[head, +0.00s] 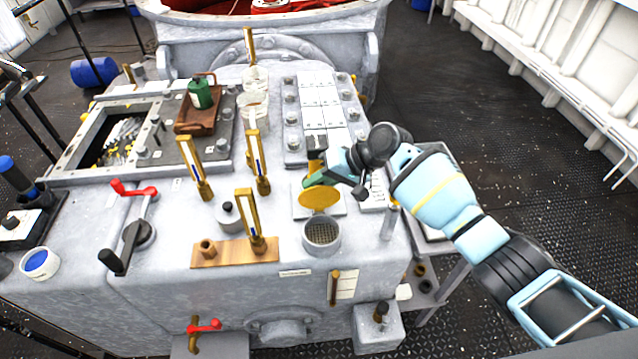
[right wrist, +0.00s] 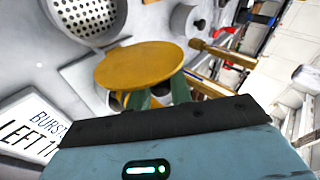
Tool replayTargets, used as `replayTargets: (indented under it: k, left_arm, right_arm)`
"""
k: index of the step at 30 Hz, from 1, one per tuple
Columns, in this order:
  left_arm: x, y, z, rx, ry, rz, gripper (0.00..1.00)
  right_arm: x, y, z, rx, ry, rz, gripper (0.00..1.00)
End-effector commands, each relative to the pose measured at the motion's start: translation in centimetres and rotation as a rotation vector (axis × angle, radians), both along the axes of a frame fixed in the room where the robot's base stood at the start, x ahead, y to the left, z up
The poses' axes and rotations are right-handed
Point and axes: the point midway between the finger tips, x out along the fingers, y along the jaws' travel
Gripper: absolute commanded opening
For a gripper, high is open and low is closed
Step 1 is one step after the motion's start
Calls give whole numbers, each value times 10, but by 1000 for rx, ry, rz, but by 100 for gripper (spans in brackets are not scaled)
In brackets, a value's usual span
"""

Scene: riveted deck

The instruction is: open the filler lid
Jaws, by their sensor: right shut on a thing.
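The filler lid is a yellow disc (head: 320,198), also large in the right wrist view (right wrist: 138,65). The round filler neck (head: 322,234) stands uncovered just in front of it, and its perforated strainer (right wrist: 88,14) shows. My right gripper (head: 318,179) is shut on the lid, its green fingers (right wrist: 160,94) partly hidden behind the disc. The lid is beside the neck, over a pale square plate (head: 300,205). Whether a hinge joins lid and neck cannot be told. My left gripper is not in view.
A red-handled crank (head: 137,233) and a brown tray (head: 187,127) with a green can (head: 200,93) are farther left. A grey post (head: 389,222) rises right of the neck.

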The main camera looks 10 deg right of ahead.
Motion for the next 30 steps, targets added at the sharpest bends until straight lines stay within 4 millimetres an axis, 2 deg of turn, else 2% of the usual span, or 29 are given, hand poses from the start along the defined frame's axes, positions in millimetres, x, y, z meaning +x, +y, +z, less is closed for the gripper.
replayTargets:
  k: [8,9,13,23,30]
  left_arm:
    - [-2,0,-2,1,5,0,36]
    - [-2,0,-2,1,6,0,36]
    - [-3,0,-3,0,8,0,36]
    - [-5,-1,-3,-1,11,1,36]
    - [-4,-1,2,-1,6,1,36]
  right_arm:
    - [3,-1,1,-1,-11,-5,0]
    - [3,-1,1,-1,-12,-5,25]
    - [2,-1,1,0,-9,-4,41]
    - [1,-3,3,-1,-6,-2,41]
    - [-4,-26,27,0,-10,-3,41]
